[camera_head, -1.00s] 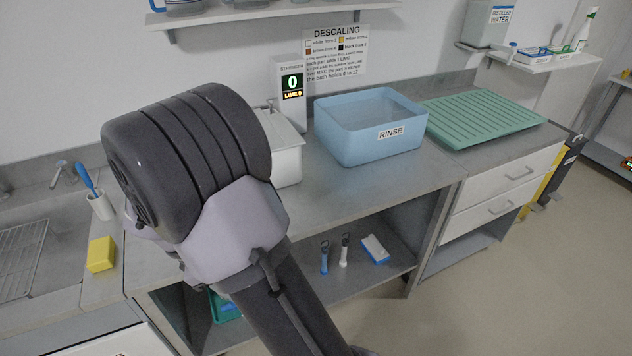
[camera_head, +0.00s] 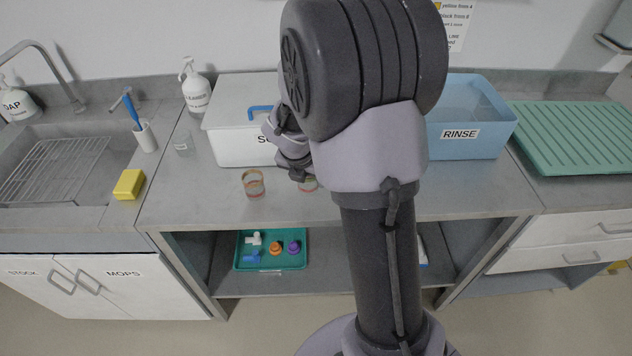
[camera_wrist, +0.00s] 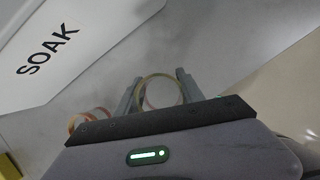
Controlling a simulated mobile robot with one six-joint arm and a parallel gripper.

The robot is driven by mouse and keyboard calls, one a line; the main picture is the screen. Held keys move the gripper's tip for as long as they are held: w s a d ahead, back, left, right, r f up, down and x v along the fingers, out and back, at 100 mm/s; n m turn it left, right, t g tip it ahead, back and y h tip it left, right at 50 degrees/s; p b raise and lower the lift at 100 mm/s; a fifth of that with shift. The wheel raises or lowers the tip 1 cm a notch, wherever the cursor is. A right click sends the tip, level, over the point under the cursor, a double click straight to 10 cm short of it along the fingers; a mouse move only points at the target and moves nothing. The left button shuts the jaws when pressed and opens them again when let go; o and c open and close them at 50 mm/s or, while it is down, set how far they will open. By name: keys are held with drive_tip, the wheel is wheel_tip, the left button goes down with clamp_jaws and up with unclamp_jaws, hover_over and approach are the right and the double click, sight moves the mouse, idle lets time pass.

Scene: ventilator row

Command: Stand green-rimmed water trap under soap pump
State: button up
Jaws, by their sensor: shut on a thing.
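My gripper (camera_wrist: 160,90) is shut on a clear round water trap (camera_wrist: 162,93) with a yellow-green rim, one finger on each side. In the head view, part of this trap (camera_head: 309,185) shows low at the counter beside my arm, which hides the rest. I cannot tell whether it touches the counter. A second trap with an orange-red band (camera_head: 253,184) stands upright just left of it; it also shows in the wrist view (camera_wrist: 84,121). The soap pump (camera_head: 16,106), a white bottle labelled SOAP, stands behind the sink at the far left, partly cut off.
The white SOAK bin (camera_head: 235,150) is behind the traps, with another pump bottle (camera_head: 195,90) beside it. A small clear cup (camera_head: 182,146), brush holder (camera_head: 145,137) and yellow sponge (camera_head: 129,184) lie toward the sink (camera_head: 60,205). The blue RINSE bin (camera_head: 470,145) is right.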

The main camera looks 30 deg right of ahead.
drive_tip(key=shift+w+d+f, duration=0.15)
drive_tip(key=shift+w+d, duration=0.35)
drive_tip(key=shift+d, duration=0.2)
drive_tip(key=shift+w+d+f+b, duration=0.2)
drive_tip(key=shift+b, duration=0.1)
wheel_tip(320, 180, down, 3)
drive_tip(key=b, duration=0.2)
drive_tip(key=shift+f+b, duration=0.2)
drive_tip(key=shift+b, duration=0.15)
drive_tip(key=shift+r, duration=0.2)
drive_tip(key=shift+f, duration=0.15)
drive_tip(key=o, duration=1.3)
drive_tip(key=shift+o, duration=0.2)
